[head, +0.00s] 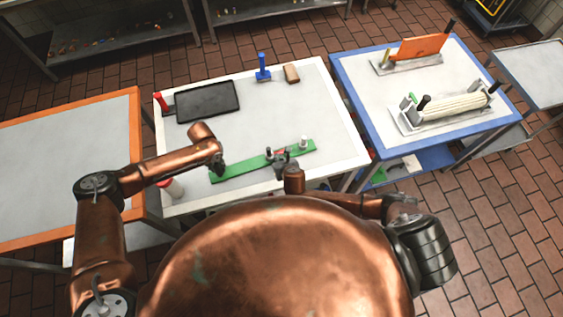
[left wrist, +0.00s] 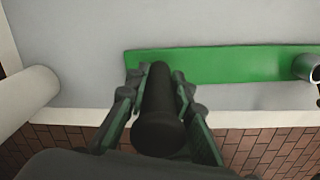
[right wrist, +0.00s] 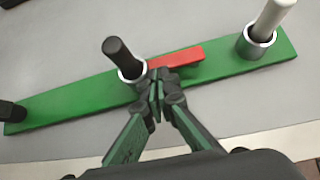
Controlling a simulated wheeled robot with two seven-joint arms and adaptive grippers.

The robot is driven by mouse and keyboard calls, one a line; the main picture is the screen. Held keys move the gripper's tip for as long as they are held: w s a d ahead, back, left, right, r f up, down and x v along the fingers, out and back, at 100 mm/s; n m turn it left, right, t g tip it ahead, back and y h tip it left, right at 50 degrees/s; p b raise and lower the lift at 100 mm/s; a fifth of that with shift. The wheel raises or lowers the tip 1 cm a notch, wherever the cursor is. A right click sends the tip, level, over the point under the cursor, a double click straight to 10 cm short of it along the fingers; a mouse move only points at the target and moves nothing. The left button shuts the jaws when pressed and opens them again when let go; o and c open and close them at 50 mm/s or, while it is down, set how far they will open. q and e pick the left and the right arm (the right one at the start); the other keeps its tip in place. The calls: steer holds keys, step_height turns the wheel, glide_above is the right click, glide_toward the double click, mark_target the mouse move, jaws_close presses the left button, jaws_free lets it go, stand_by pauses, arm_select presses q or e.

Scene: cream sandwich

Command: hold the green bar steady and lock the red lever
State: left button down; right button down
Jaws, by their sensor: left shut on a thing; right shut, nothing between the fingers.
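The green bar (head: 243,167) lies along the near part of the white table. My left gripper (head: 219,170) is shut on a black upright handle (left wrist: 158,105) at the bar's left end. In the right wrist view the red lever (right wrist: 182,57) lies on the bar (right wrist: 70,105), running right from a metal collar around a black post (right wrist: 122,55). A white post (right wrist: 272,18) stands in another metal collar (right wrist: 256,45) at the right end. My right gripper (right wrist: 158,92) is shut and empty, its tips at the lever's near side; whether they touch it is unclear.
A white cylinder (left wrist: 25,98) stands left of my left gripper. A blue-edged table (head: 375,135) with fixtures stands to the right.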

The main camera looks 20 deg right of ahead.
arm_select(q)
steer(key=shift+s+d, duration=0.1)
arm_select(e)
steer(key=s, duration=0.3)
steer(key=shift+s+d, duration=0.1)
steer(key=shift+s, duration=0.25)
steer(key=v, duration=1)
steer(key=shift+s, duration=0.15)
arm_select(q)
steer(key=c, duration=1.5)
jaws_free()
steer(key=shift+r, duration=0.1)
arm_select(e)
steer(key=shift+r, duration=0.1)
arm_select(q)
step_height(320, 180, up, 9)
steer(key=p, duration=0.7)
arm_select(e)
step_height(320, 180, up, 7)
